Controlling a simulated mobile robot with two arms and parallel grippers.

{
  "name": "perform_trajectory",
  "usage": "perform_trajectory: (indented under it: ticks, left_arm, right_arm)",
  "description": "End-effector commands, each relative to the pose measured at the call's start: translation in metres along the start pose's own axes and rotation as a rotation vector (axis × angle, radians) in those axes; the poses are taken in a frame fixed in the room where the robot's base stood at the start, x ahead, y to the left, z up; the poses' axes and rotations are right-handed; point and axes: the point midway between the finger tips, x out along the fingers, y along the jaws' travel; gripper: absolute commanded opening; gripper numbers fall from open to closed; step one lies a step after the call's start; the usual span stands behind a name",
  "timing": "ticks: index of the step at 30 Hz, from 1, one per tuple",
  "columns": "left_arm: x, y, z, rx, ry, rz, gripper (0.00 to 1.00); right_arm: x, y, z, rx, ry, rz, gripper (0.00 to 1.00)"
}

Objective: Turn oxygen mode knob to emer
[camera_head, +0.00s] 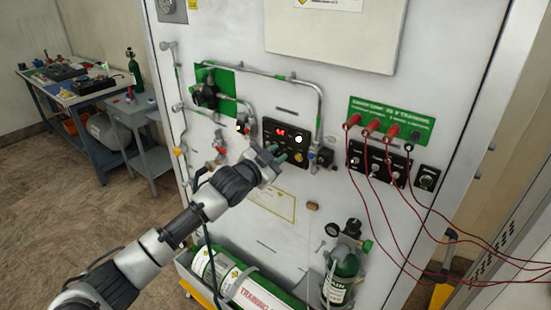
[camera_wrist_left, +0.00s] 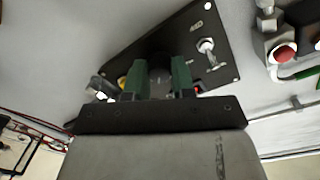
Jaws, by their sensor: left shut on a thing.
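The black control panel (camera_head: 290,130) with a red lit display is on the white trainer board. My left gripper (camera_head: 280,154) comes in from the lower left and is at this panel's lower left part. In the left wrist view its two green fingers (camera_wrist_left: 160,80) are closed on a dark round knob (camera_wrist_left: 160,68), which I take as the oxygen mode knob. The fingers hide most of the knob, and I cannot read its setting or labels. The black panel (camera_wrist_left: 190,40) also shows a silver toggle switch (camera_wrist_left: 206,47). My right gripper is not in view.
Metal pipes (camera_head: 318,105) and a red-handled valve (camera_head: 220,150) surround the panel. Red leads (camera_head: 395,180) hang from a green-labelled block at right. Green cylinders (camera_head: 245,285) stand and lie below. A workbench (camera_head: 75,95) is at far left, with open floor before it.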

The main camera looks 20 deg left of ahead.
Motion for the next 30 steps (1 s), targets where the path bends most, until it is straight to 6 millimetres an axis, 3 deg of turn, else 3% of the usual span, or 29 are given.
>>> perform_trajectory:
  ticks: [12,30]
  left_arm:
    - [-0.0001,0.0004,0.0007,0.219,-0.01,0.0,0.01]
    - [-0.0002,0.0005,0.0009,0.26,-0.012,-0.001,0.01]
  right_arm:
    - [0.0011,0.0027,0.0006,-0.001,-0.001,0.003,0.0]
    - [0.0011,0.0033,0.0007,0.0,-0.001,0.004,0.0]
